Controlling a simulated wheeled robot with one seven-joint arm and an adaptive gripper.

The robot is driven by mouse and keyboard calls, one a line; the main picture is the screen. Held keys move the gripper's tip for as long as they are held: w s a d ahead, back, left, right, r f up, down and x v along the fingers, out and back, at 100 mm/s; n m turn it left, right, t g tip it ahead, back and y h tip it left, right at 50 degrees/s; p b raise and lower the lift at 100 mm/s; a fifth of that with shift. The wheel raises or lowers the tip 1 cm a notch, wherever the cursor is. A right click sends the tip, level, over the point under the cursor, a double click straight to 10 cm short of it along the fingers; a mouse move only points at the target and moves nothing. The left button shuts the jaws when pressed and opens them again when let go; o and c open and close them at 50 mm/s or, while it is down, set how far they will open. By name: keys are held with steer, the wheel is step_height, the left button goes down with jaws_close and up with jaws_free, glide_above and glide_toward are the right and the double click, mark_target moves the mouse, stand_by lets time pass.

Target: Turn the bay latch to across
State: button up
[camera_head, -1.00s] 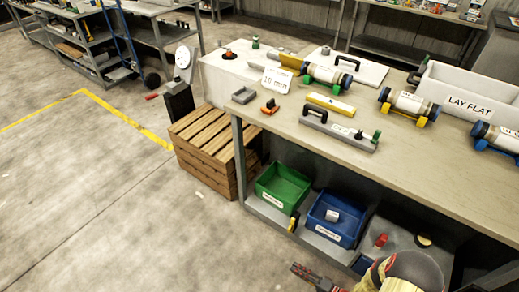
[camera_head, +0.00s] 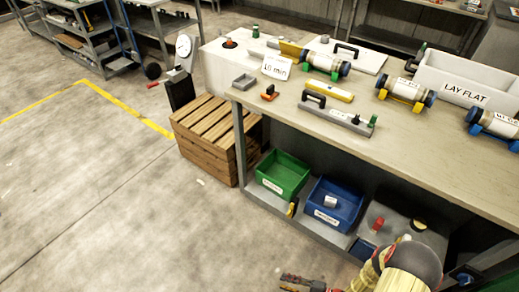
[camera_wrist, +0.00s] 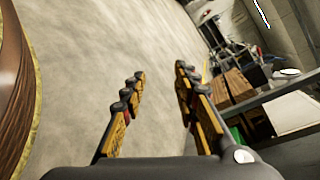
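No part is plainly marked as the bay latch. A small orange piece with a dark top (camera_head: 269,92) sits on the near left of the workbench and may be it, but I cannot tell. A red knob on a dark base (camera_head: 229,43) sits on the white surface at the bench's left end. My gripper (camera_head: 290,282) is low at the bottom edge of the head view, in front of the bench and well apart from these. In the wrist view its two fingers (camera_wrist: 160,75) are spread, with only floor between them. It is open and empty.
The workbench (camera_head: 440,150) carries several labelled cylinders on coloured cradles, a grey handled block (camera_head: 335,118) and a white LAY FLAT box (camera_head: 465,85). Below are a green bin (camera_head: 283,174) and a blue bin (camera_head: 332,205). A wooden crate (camera_head: 208,125) stands left. The left floor is open.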

steer(key=w+d+r+n+g+h+p, duration=0.1)
steer(key=d+r+n+g+h, duration=0.2)
steer(key=r, duration=1)
steer(key=w+d+r+g+h+p, duration=0.1)
steer(key=d+r+g+h, duration=0.4)
steer(key=r, duration=0.8)
steer(key=w+d+r+n+g+p, duration=0.15)
steer(key=d+r, duration=0.35)
steer(key=r, duration=0.9)
steer(key=s+a+r+n+t+h+p, duration=0.1)
steer(key=s+a+r+n+t+h, duration=0.1)
steer(key=r, duration=1.1)
steer(key=s+a+r+n+t+h+p, duration=0.1)
steer(key=s+a+r+n+t+h, duration=0.1)
steer(key=r, duration=1.2)
steer(key=s+a+r+n+t+h+p, duration=0.1)
steer(key=s+a+r+n+t+h, duration=0.1)
steer(key=r, duration=1.1)
steer(key=s+n+t, duration=0.1)
steer(key=s+t, duration=0.1)
steer(key=t, duration=0.1)
steer(key=shift+s+a+r+h+p, duration=0.2)
steer(key=shift+r+h+p, duration=0.1)
steer(key=shift+h, duration=0.1)
steer(key=shift+w+t, duration=0.1)
steer(key=shift+t, duration=0.15)
